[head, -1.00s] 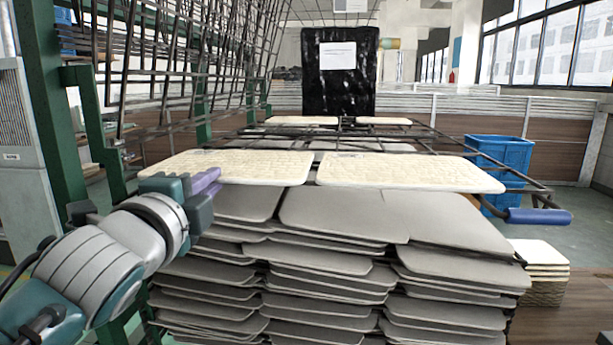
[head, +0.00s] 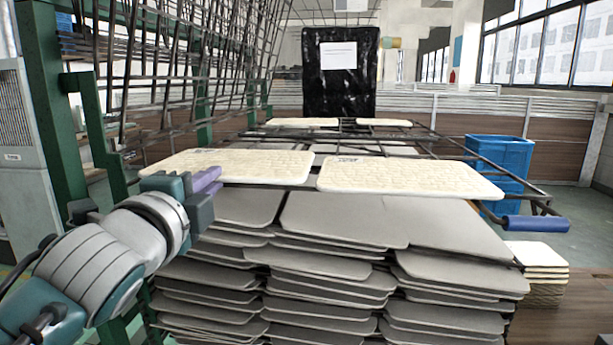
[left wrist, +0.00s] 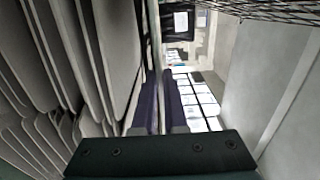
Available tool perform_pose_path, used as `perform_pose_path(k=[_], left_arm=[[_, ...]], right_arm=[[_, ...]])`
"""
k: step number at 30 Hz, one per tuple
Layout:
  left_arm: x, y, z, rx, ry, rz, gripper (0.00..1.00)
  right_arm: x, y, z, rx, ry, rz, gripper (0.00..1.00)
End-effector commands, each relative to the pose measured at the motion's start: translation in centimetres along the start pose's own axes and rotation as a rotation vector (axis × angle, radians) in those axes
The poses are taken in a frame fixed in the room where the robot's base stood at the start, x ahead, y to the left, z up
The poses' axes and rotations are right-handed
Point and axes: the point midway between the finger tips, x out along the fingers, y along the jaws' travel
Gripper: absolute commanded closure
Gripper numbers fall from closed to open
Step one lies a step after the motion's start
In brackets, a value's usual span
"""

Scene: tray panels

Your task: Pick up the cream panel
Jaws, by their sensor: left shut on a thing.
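Two cream panels with a textured top lie side by side at the front of the dark wire rack (head: 440,150) in the head view. My left gripper (head: 207,182) is shut on the front edge of the left cream panel (head: 245,166), near its left end. The right cream panel (head: 410,178) is beside it and untouched. In the left wrist view, the purple fingers (left wrist: 160,105) are close together with a thin edge-on strip between them. My right gripper is not in view.
Tall stacks of grey panels (head: 340,220) stand right below the cream panels and close to my left gripper. A green post (head: 60,140) is at the left. A blue bin (head: 500,155) and a small cream stack (head: 540,265) are at the right.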

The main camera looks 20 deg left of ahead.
Motion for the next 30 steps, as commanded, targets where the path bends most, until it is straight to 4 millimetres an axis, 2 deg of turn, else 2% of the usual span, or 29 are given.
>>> perform_pose_path(k=[1,2,9,12,18,30], left_arm=[[0.0,-1.6,0.0,0.001,0.001,-0.002,1.00],[0.0,-1.9,0.0,0.001,0.001,-0.002,1.00],[0.0,-1.5,0.0,0.000,0.000,-0.001,1.00],[-0.3,-1.8,0.0,0.000,0.001,-0.001,1.00],[-2.6,-3.2,0.0,-0.001,0.000,0.001,1.00],[-7.2,-5.3,0.0,-0.001,0.001,0.000,1.00]], right_arm=[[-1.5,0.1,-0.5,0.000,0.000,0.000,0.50],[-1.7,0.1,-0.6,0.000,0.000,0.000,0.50],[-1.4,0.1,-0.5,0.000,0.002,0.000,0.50],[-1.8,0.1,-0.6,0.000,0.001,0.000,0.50],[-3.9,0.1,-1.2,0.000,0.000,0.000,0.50],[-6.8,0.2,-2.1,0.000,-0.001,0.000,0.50]])
